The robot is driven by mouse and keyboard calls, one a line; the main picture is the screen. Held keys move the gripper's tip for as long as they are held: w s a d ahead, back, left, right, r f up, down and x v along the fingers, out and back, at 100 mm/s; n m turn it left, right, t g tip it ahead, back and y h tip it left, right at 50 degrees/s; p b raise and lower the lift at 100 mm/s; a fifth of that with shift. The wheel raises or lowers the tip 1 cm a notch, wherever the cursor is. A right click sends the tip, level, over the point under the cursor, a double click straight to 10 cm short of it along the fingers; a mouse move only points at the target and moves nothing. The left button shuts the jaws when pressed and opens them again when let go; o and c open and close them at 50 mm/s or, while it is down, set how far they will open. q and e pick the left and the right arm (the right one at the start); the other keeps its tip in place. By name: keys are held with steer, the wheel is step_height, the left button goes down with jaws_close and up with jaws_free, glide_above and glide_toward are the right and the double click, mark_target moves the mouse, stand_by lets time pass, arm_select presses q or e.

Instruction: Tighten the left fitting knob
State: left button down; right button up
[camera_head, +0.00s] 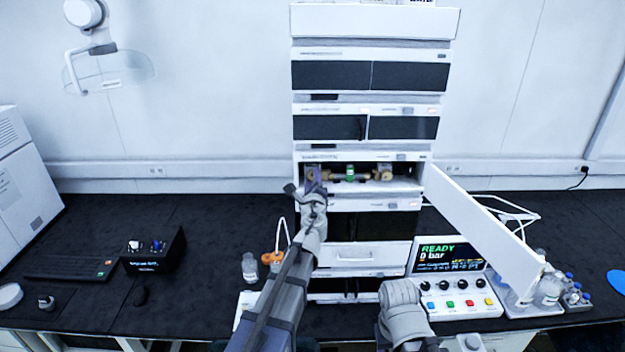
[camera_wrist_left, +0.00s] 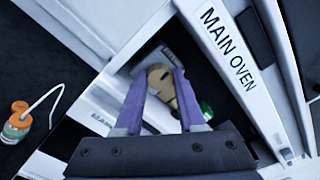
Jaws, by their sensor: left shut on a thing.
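The left fitting knob (camera_wrist_left: 160,82) is tan and sits at the left end of a tan column (camera_head: 365,177) inside the open oven compartment. My left gripper (camera_head: 315,178) reaches into that compartment from below. In the left wrist view its two purple fingers (camera_wrist_left: 160,76) are on either side of the knob, shut on it. In the head view the gripper hides part of the knob. A right fitting knob (camera_head: 386,175) shows at the other end, with a green piece (camera_head: 350,172) between. My right arm shows at the bottom; its gripper is not visible.
The open white door (camera_head: 480,215) sticks out to the right of the stack. A control box (camera_head: 455,280) reads READY and 0 bar. Bottles (camera_head: 548,290) stand at right. An orange-capped bottle (camera_head: 272,262) with a tube stands near my left arm.

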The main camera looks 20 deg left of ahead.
arm_select(q)
steer(key=shift+s+m, duration=0.1)
steer(key=shift+m, duration=0.4)
steer(key=c, duration=0.5)
jaws_free()
steer(key=v, duration=0.7)
steer(key=shift+s, duration=0.35)
steer(key=shift+d, duration=0.15)
